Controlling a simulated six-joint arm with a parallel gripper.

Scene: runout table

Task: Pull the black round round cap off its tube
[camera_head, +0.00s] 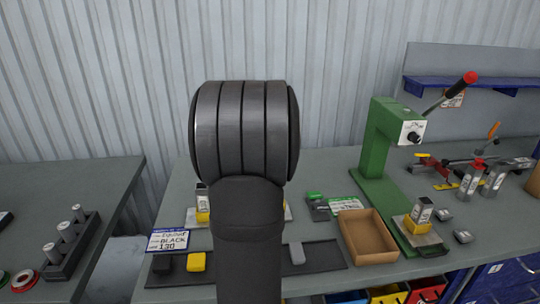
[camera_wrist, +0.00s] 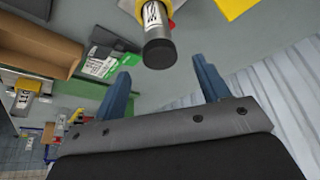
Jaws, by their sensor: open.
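In the wrist view, the black round cap (camera_wrist: 159,53) sits on the end of a silver tube (camera_wrist: 154,20) with a white label. The tube stands in a yellow holder (camera_wrist: 131,6), cut off by the top edge. My gripper (camera_wrist: 162,68) is open, with one blue finger on either side and a little short of the cap. The fingers appear apart from the cap, with nothing between them. In the head view, my arm hides the gripper; part of a yellow holder (camera_head: 202,216) shows left of it.
An open cardboard box (camera_head: 367,236) and a green-and-white card (camera_head: 346,205) lie right of my arm. A green press (camera_head: 375,140) stands farther right, with another labelled tube (camera_head: 421,210) at its base. A dark mat (camera_head: 325,253) with small blocks lies in front.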

